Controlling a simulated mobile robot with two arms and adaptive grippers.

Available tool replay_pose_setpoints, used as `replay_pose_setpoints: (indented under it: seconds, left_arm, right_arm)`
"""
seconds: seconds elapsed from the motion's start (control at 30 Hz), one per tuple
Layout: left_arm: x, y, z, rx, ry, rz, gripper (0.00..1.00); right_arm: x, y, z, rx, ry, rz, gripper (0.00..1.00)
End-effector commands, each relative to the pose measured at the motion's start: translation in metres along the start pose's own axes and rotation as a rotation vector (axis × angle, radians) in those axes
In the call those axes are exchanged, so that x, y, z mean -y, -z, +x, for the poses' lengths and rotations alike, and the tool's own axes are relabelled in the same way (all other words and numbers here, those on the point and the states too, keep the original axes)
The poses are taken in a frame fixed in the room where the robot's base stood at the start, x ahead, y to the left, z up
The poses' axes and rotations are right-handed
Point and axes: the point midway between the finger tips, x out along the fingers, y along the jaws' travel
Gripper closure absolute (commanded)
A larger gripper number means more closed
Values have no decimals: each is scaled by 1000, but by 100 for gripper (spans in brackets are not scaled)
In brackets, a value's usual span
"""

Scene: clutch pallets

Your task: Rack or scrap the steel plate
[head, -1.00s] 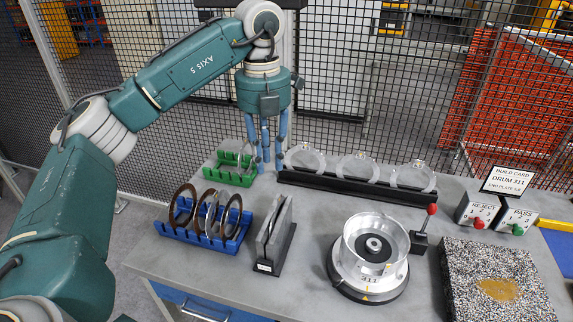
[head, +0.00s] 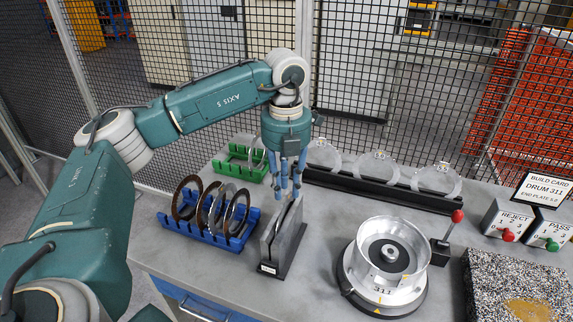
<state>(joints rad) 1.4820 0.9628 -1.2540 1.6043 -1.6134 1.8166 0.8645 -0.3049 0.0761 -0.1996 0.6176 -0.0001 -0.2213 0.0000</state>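My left gripper (head: 289,194) points down just above the far end of a slim grey slotted stand (head: 272,246) with a white label. Its blue fingers stand apart. No plate shows clearly between them, and whether a steel plate sits inside the stand is hard to tell. A blue rack (head: 205,236) left of the stand holds several upright ring plates, some bronze, some grey steel (head: 236,213). A green rack (head: 235,172) behind holds a greyish ring plate (head: 258,160). A silver drum (head: 390,252) marked 311 stands on a round base. My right gripper is out of view.
A black rack (head: 390,192) at the back holds three clear rings. A red-knobbed lever (head: 457,216) stands beside the drum. REJECT (head: 508,220) and PASS (head: 550,230) boxes, a build card (head: 545,190) and a speckled block (head: 520,285) are right. Mesh fencing stands behind.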

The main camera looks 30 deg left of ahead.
Motion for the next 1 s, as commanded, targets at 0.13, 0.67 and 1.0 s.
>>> replay_pose_setpoints:
  seconds: [0.13,0.67,1.0]
  left_arm:
    - [-1,0,20,-1,-1,-1,76]
    - [0,0,38,1,0,0,82]
    - [1,0,38,2,2,1,100]
  right_arm:
    - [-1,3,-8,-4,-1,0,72]
    - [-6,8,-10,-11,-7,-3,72]
    - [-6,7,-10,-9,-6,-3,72]
